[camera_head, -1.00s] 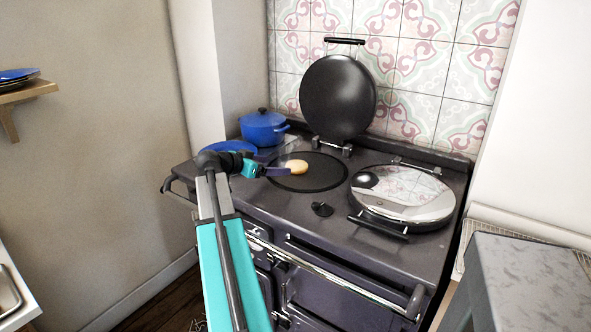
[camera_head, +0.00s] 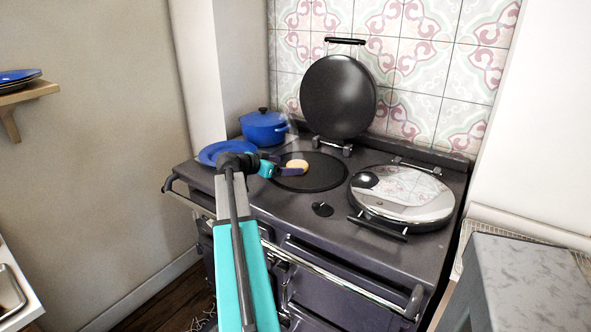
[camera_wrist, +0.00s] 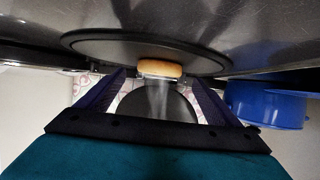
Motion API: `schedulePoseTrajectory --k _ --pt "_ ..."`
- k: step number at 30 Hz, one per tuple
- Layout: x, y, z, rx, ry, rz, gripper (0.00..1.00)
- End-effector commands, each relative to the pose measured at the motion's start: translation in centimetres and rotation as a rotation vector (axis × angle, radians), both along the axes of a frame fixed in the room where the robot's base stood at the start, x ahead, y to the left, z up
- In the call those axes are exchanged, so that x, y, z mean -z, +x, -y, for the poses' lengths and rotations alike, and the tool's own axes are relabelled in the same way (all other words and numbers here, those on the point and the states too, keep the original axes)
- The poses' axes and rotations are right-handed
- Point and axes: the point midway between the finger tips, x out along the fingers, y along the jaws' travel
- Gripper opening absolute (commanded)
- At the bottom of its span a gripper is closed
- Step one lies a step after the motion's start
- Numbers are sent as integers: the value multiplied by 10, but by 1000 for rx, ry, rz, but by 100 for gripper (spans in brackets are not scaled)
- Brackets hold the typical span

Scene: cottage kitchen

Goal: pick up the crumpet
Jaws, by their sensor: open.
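The crumpet (camera_head: 297,162) is a small round golden disc on the dark round hotplate (camera_head: 325,178) of the range cooker. My gripper (camera_head: 292,171) is low over the hotplate, with a dark purple finger crossing in front of the crumpet's lower edge. In the wrist view, which is upside down, the crumpet (camera_wrist: 160,69) lies flat between the lines of my two fingers, near their tips (camera_wrist: 157,77). The fingers are apart, with a gap on each side of it. A pale steam-like streak shows by the crumpet.
A blue plate (camera_head: 214,152) and a blue lidded pot (camera_head: 262,126) stand left of the hotplate. The raised dark lid (camera_head: 338,96) is behind it. A closed chrome lid (camera_head: 403,192) covers the right hotplate. A small dark object (camera_head: 322,209) lies in front.

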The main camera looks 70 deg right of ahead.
Motion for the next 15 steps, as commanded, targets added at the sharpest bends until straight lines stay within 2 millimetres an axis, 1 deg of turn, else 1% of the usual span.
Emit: schedulePoseTrajectory --k 9,15 --pt "12 -13 32 1 1 -2 86" --pt "17 -17 41 1 0 0 86"
